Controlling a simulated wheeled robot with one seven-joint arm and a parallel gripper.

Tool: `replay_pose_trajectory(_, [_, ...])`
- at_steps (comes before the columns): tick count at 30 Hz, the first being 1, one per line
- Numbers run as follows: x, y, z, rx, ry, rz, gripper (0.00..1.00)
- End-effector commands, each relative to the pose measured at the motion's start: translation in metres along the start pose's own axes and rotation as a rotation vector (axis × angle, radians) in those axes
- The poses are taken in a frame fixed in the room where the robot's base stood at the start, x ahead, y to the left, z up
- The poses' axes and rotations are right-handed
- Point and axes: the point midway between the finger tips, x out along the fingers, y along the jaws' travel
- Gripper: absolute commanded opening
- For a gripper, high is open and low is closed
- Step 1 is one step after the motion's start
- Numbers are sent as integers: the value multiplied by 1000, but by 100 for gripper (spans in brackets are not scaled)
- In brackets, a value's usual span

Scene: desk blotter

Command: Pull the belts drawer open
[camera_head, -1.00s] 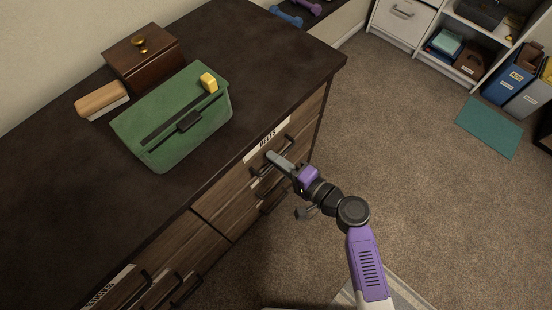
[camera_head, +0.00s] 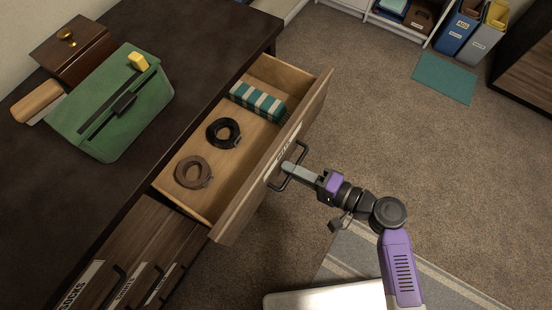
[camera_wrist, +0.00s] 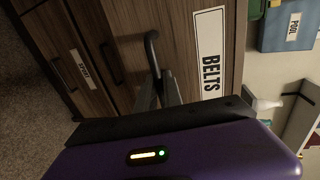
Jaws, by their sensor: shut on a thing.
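The belts drawer (camera_head: 258,195) stands pulled out from the dark dresser in the head view. Inside it lie a brown coiled belt (camera_head: 193,172), a black coiled belt (camera_head: 223,132) and a teal-and-white striped roll (camera_head: 257,101). Its BELTS label (camera_wrist: 209,55) shows in the wrist view. My gripper (camera_head: 290,169) is shut on the black drawer handle (camera_head: 279,184) at the front of the drawer. The handle also shows in the wrist view (camera_wrist: 152,52), between the fingers.
Other closed drawers (camera_head: 130,262) are at lower left. The carpet (camera_head: 380,115) right of the drawer is clear. A teal mat (camera_head: 443,78) lies farther off.

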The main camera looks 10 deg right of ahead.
Motion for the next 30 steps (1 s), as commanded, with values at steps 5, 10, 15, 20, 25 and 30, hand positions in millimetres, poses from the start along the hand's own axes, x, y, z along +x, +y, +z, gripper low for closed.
replay_pose_trajectory(5, [-34,8,-1,2,6,2,0])
replay_pose_trajectory(10, [-56,12,-1,0,5,2,0])
replay_pose_trajectory(15, [-67,14,-1,1,4,1,0])
replay_pose_trajectory(20, [-71,14,-1,0,2,1,0])
replay_pose_trajectory(25, [-71,14,-1,0,2,1,0])
replay_pose_trajectory(30, [-71,14,-1,0,2,1,19])
